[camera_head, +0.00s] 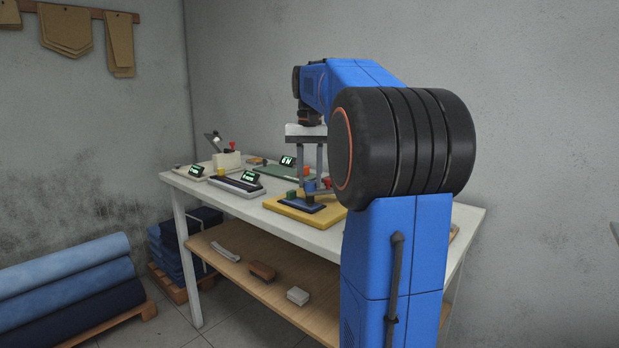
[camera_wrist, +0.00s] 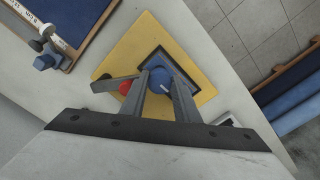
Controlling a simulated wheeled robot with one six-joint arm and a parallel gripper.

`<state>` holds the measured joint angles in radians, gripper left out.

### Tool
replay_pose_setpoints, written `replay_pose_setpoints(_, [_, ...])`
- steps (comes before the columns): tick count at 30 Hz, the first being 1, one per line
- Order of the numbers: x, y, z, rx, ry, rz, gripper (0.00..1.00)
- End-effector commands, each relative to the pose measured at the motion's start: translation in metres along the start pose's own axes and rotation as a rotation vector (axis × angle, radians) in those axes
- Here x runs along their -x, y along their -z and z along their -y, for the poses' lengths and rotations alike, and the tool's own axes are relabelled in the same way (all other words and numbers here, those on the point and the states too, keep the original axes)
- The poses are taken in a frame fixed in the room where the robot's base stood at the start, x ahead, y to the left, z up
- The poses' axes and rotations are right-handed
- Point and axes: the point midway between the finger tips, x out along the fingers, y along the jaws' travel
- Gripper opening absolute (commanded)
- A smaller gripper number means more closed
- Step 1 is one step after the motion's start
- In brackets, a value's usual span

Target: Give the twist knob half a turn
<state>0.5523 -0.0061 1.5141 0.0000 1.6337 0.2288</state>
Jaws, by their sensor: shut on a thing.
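The blue twist knob (camera_wrist: 160,77) stands on a dark base plate (camera_wrist: 198,80) on a yellow board (camera_wrist: 148,28). A short white line shows on the knob. My gripper (camera_wrist: 159,84) points down at it, with one grey finger on each side, and is shut on the knob. The fingers hide part of its sides. In the head view my gripper (camera_head: 311,186) reaches down over the yellow board (camera_head: 290,208), and the blue knob (camera_head: 310,185) shows between the fingers. A red part (camera_wrist: 125,87) sits close beside the left finger in the wrist view.
A wooden shelf (camera_head: 235,265) with small items is below.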

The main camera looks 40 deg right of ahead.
Motion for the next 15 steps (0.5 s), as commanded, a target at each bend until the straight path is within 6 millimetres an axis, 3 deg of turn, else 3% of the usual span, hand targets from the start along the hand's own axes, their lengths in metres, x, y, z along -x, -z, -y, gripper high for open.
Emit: replay_pose_setpoints(15, [0.0007,0.0005,-0.0022,0.489,0.0,-0.001,0.06])
